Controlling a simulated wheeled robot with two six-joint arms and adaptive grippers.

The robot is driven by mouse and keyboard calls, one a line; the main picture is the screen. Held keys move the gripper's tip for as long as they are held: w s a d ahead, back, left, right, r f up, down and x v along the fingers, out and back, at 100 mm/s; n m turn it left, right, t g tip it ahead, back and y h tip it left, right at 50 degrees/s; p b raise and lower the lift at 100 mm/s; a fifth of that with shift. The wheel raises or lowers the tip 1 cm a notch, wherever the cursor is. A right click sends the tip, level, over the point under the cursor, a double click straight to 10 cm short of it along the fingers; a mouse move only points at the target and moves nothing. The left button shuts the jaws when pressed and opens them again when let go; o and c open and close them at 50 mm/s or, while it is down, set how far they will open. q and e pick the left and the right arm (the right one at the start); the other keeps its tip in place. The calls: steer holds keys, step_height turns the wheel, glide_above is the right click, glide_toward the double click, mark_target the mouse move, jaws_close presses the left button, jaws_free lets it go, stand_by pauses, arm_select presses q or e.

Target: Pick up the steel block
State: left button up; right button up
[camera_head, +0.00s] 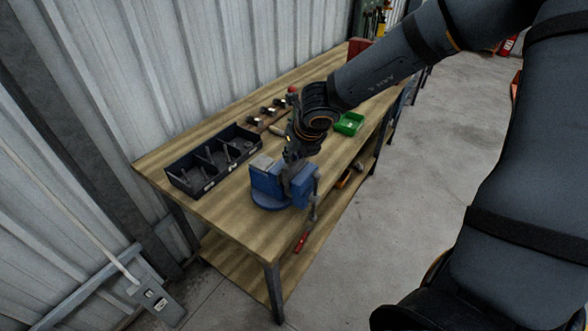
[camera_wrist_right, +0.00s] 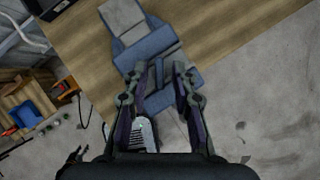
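My right gripper (camera_head: 297,172) is over the blue bench vise (camera_head: 265,184) near the table's front end. In the right wrist view the two fingers of the right gripper (camera_wrist_right: 161,70) stand apart, with their tips at the near side of the vise (camera_wrist_right: 148,46). I see nothing clearly held between them. A pale grey metal piece (camera_wrist_right: 123,17) shows at the far side of the vise. I cannot tell whether it is the steel block or part of the vise. In the head view the gripper hides part of the vise jaws. My left gripper is not in view.
The vise stands on a wooden workbench (camera_head: 222,206). A black divided tray (camera_head: 212,162) lies left of it. A green bin (camera_head: 349,124) is farther back. A corrugated wall (camera_head: 205,60) runs behind the bench. The concrete floor (camera_head: 425,165) is open on the right.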

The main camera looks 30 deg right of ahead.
steer(key=shift+w+f, duration=0.1)
steer(key=shift+w, duration=0.05)
jaws_close()
